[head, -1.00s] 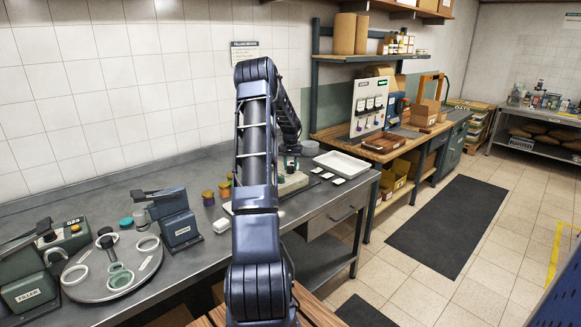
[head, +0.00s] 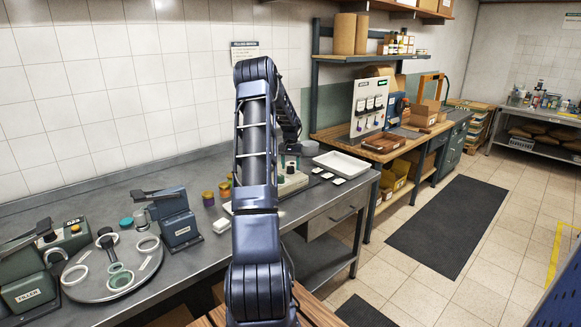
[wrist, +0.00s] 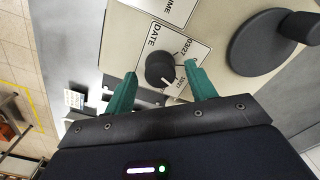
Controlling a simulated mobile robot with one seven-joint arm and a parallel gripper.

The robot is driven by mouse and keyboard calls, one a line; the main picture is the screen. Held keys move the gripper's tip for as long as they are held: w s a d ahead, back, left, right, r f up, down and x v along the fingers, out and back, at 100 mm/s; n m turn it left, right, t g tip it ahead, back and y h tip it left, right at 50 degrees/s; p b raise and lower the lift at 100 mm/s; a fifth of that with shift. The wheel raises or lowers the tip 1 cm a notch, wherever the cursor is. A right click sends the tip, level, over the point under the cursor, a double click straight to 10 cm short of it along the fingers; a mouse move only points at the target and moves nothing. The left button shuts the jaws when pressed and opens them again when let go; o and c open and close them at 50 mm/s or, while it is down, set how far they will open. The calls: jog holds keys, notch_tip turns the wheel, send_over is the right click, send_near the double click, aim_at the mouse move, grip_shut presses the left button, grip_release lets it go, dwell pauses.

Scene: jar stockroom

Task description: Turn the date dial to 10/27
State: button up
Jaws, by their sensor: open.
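One mark on the plate reads like 03/27; another near the lower right of the knob is small, perhaps 10/27. I cannot surely tell which mark the knob points to. My gripper (wrist: 161,76) is open, its two teal fingers on either side of the knob, with no clear contact. In the head view the beige machine (head: 292,184) is partly hidden behind my arm, and the dial and fingers cannot be made out.
A dark round part on a post (wrist: 262,42) stands right of the dial in the wrist view. On the bench are a white tray (head: 341,163), small white labels, a blue-grey press (head: 178,222) and a round turntable (head: 100,291).

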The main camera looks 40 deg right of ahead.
aim_at(290, 167)
notch_tip(290, 167, up, 10)
jog(key=shift+r, duration=0.15)
dwell(0.3)
dwell(0.4)
jog(key=s+a+r+n+t, duration=0.1)
jog(key=s+a+r+n, duration=0.1)
jog(key=a+r, duration=0.65)
jog(key=s+a+r+n, duration=0.1)
jog(key=s+a+r, duration=0.15)
jog(key=a, duration=1.15)
jog(key=s+a+r+n+t, duration=0.1)
jog(key=a+r+n, duration=0.1)
jog(key=a+r, duration=0.65)
jog(key=s+a+n+t, duration=0.1)
jog(key=s+a, duration=0.4)
jog(key=a, duration=0.3)
jog(key=s+a+n, duration=0.1)
jog(key=s+a, duration=0.4)
jog(key=a, duration=0.3)
jog(key=s+a+f+n, duration=0.2)
jog(key=s+a, duration=0.3)
jog(key=s, duration=0.2)
jog(key=s+a+f+n+t, duration=0.1)
jog(key=s+a+f, duration=0.2)
jog(key=s+a, duration=0.2)
jog(key=s, duration=0.3)
jog(key=shift+a+f+n+t, duration=0.3)
jog(key=shift+a+f+n, duration=0.05)
jog(key=shift+n, duration=0.05)
